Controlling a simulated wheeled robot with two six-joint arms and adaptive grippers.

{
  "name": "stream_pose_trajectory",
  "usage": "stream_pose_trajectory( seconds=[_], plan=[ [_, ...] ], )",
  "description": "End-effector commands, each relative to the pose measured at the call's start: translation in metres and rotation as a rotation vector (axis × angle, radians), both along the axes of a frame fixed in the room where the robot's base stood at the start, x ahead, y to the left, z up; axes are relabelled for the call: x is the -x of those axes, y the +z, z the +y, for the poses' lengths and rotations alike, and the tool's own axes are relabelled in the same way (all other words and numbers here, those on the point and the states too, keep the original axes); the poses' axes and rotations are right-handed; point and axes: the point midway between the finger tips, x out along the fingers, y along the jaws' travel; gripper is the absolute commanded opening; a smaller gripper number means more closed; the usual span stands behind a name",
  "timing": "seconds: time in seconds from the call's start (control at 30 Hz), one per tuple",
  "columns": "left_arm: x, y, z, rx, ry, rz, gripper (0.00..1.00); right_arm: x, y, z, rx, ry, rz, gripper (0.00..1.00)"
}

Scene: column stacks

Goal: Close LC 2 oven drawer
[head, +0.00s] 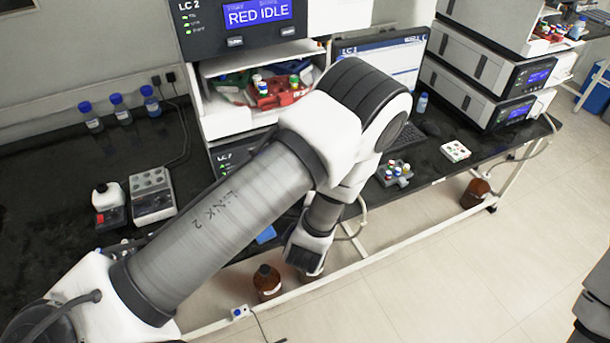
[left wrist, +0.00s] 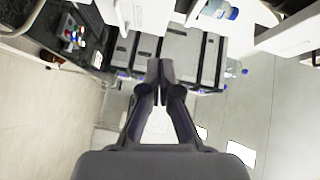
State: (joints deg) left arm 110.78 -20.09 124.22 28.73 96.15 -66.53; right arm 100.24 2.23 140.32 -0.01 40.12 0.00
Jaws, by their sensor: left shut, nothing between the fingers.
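The LC 2 stack (head: 240,45) stands at the back of the bench, with a lit "RED IDLE" screen on its upper unit.
Blue-capped bottles (head: 119,109) stand at the back left. A vial rack (head: 396,172) and a white tray (head: 455,151) sit near the bench's front edge. Brown bottles (head: 267,282) stand on the floor below. Another instrument stack (head: 480,70) is at the right.

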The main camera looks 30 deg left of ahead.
Motion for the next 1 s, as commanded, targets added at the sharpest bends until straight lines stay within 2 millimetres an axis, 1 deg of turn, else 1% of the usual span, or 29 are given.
stream_pose_trajectory(
  seconds=[0.03,0.1,0.17,0.27,0.37,0.53,0.67,0.7,0.73,0.9,1.0],
  plan=[
    [0.011,-0.022,-0.013,-0.012,-0.032,0.04,0.0,0.0,-0.003,0.0,0.0,-0.001,0.001,0.4],
    [0.02,-0.041,-0.023,-0.019,-0.058,0.075,0.0,0.0,-0.005,0.0,0.0,-0.001,0.001,0.4],
    [0.024,-0.05,-0.026,-0.02,-0.064,0.089,0.0,0.0,-0.006,0.0,0.0,-0.001,0.001,0.4],
    [0.021,-0.054,-0.024,-0.019,-0.062,0.093,0.0,0.0,-0.015,0.0,0.0,-0.001,0.001,0.4],
    [0.014,-0.059,-0.023,-0.018,-0.061,0.091,0.0,0.0,-0.034,0.0,0.0,-0.001,0.0,0.4],
    [-0.004,-0.065,-0.021,-0.019,-0.06,0.088,0.0,0.0,-0.074,0.0,0.0,-0.001,0.001,0.4],
    [-0.026,-0.068,-0.018,-0.017,-0.061,0.086,0.0,0.0,-0.102,0.0,0.0,-0.001,0.001,0.4],
    [-0.033,-0.057,-0.017,-0.013,-0.059,0.091,0.0,0.001,-0.089,0.0,0.0,-0.001,0.002,0.4],
    [-0.04,-0.055,-0.016,-0.012,-0.059,0.091,0.0,0.001,-0.081,0.0,0.0,-0.001,0.003,0.4],
    [-0.077,-0.06,-0.011,-0.014,-0.058,0.093,0.0,0.0,-0.066,0.0,0.0,-0.001,0.0,0.4],
    [-0.086,-0.064,0.006,-0.015,-0.056,0.096,0.0,0.0,-0.057,0.0,0.0,-0.001,0.0,0.4]
  ],
)
